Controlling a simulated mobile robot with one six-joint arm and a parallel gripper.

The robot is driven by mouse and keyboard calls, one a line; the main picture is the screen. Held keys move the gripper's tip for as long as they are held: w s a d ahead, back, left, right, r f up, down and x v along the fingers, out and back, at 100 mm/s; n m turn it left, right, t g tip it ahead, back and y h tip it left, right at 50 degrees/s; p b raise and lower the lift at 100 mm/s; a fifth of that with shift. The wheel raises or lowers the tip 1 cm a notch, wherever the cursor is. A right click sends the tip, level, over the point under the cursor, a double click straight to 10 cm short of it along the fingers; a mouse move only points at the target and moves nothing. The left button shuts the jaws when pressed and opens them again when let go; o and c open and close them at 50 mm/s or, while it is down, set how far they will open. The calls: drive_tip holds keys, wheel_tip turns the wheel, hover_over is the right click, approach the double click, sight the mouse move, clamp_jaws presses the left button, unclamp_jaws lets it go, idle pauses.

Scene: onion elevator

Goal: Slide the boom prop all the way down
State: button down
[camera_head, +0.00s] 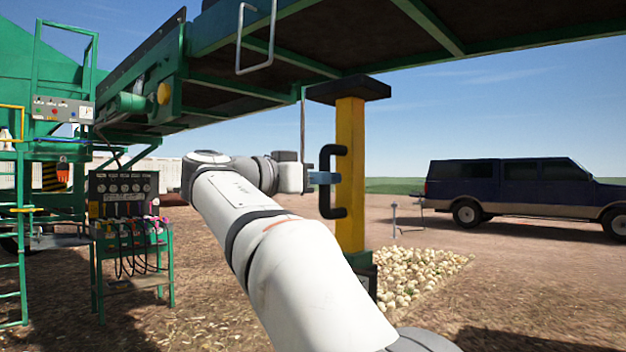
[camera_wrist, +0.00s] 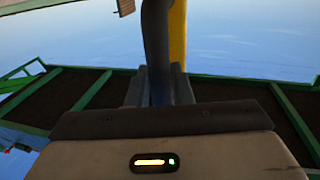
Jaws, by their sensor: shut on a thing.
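The boom prop (camera_head: 350,180) is an upright yellow post with a dark flat cap (camera_head: 348,90) just under the green boom (camera_head: 300,50). A black D-shaped handle (camera_head: 328,205) sticks out from its left side. My gripper (camera_head: 326,178) reaches in from the left and is shut on the handle at about its middle height. In the wrist view the dark handle (camera_wrist: 155,40) runs between my fingers (camera_wrist: 160,85), with the yellow post (camera_wrist: 177,35) behind it. The prop's foot is partly hidden by my arm and a dark sleeve.
A pile of onions (camera_head: 415,275) lies on the ground right of the prop. A dark pickup (camera_head: 520,187) stands further right. A control stand with hoses (camera_head: 125,215) and green machinery with a ladder (camera_head: 20,235) are at the left. A metal loop (camera_head: 257,35) hangs from the boom.

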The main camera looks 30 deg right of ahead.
sight(321, 195)
drive_tip(key=shift+s+d+f+b, duration=0.15)
drive_tip(key=shift+f+b, duration=0.8)
drive_tip(key=shift+f, duration=0.6)
drive_tip(key=c, duration=1.7)
unclamp_jaws()
drive_tip(key=shift+f, duration=0.1)
drive_tip(key=shift+c, duration=0.2)
drive_tip(key=shift+o, duration=1.4)
drive_tip(key=shift+d, duration=0.3)
drive_tip(key=shift+o, duration=0.6)
drive_tip(key=shift+a, duration=0.15)
drive_tip(key=shift+a, duration=0.1)
drive_tip(key=s+a, duration=0.1)
drive_tip(key=a, duration=0.6)
drive_tip(key=shift+a+p, duration=0.25)
drive_tip(key=shift+p, duration=0.05)
